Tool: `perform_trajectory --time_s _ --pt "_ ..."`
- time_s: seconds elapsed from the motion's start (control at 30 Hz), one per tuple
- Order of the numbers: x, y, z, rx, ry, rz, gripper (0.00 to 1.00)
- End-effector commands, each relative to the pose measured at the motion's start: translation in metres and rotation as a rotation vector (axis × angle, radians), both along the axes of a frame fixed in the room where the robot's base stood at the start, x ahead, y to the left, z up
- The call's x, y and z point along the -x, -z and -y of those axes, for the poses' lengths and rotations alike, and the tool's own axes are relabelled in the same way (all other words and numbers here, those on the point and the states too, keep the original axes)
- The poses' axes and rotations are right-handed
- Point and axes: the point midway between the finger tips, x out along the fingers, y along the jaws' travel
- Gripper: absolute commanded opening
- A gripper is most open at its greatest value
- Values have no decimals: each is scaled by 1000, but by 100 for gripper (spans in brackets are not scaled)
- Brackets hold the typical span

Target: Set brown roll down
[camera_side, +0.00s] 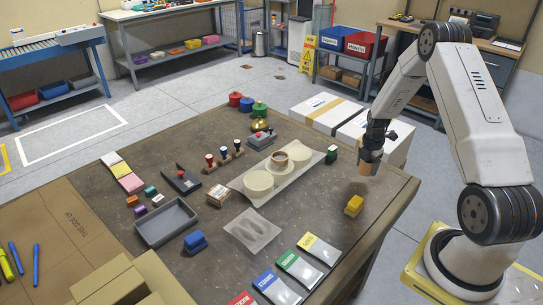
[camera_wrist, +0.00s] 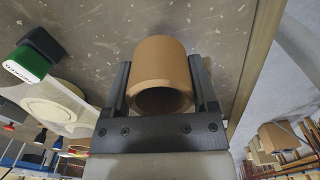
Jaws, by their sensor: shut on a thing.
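The brown roll (camera_side: 367,169) is a short, hollow tan-brown cylinder near the right part of the brown table (camera_side: 310,200). My gripper (camera_side: 371,153) is above it in the side view, pointing down, with its jaws shut on it. In the wrist view the roll (camera_wrist: 160,62) sits between the two black fingers of my gripper (camera_wrist: 160,85), its open end facing the camera. I cannot tell whether the roll touches the table or hangs a little above it.
A yellow block (camera_side: 354,206) lies in front. White boxes (camera_side: 326,112) stand behind the table. The tabletop around the roll is mostly bare; the table's right edge is close.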

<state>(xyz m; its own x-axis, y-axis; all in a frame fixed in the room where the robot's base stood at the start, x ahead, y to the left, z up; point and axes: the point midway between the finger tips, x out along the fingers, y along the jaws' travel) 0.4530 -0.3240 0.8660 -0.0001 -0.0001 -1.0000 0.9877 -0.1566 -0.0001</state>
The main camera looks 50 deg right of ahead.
Motion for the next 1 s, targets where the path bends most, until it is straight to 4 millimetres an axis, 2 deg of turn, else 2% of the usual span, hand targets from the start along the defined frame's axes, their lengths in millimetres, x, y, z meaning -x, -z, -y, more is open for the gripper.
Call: perform_trajectory --time_s 0.2,0.57,1.0 --pt "-11 16 7 -1 0 -1 16" --pt "-14 21 10 0 0 0 16" --pt "-17 54 12 1 0 1 16"
